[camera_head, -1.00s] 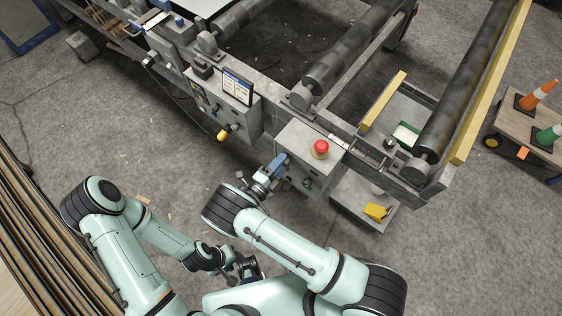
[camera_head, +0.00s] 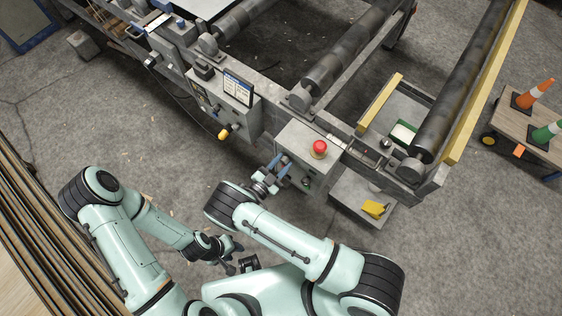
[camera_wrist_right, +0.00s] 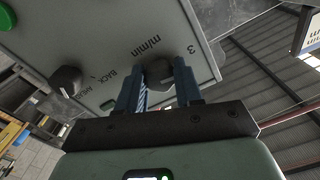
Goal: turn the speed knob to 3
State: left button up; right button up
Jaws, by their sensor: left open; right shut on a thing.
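The speed knob (camera_wrist_right: 158,70) is a dark, faceted knob on a grey panel (camera_wrist_right: 105,30), with "m/min" and a "3" printed near it. In the right wrist view my right gripper (camera_wrist_right: 160,84) has its two blue fingers on either side of this knob and is shut on it. The fingers hide the knob's sides, and I cannot read its pointer. In the head view my right gripper (camera_head: 279,166) is at the front of the grey control box (camera_head: 300,139). My left gripper (camera_head: 238,258) is open and empty, low near my body.
A red emergency button (camera_head: 319,148) tops the box. A display box (camera_head: 235,102) stands to the left. A cart with cones (camera_head: 540,95) is at right.

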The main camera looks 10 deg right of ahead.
jog(key=shift+n, duration=0.8)
jog(key=shift+d, duration=0.1)
jog(key=o, duration=1)
jog(key=shift+o, duration=0.2)
jog(key=shift+s, duration=0.1)
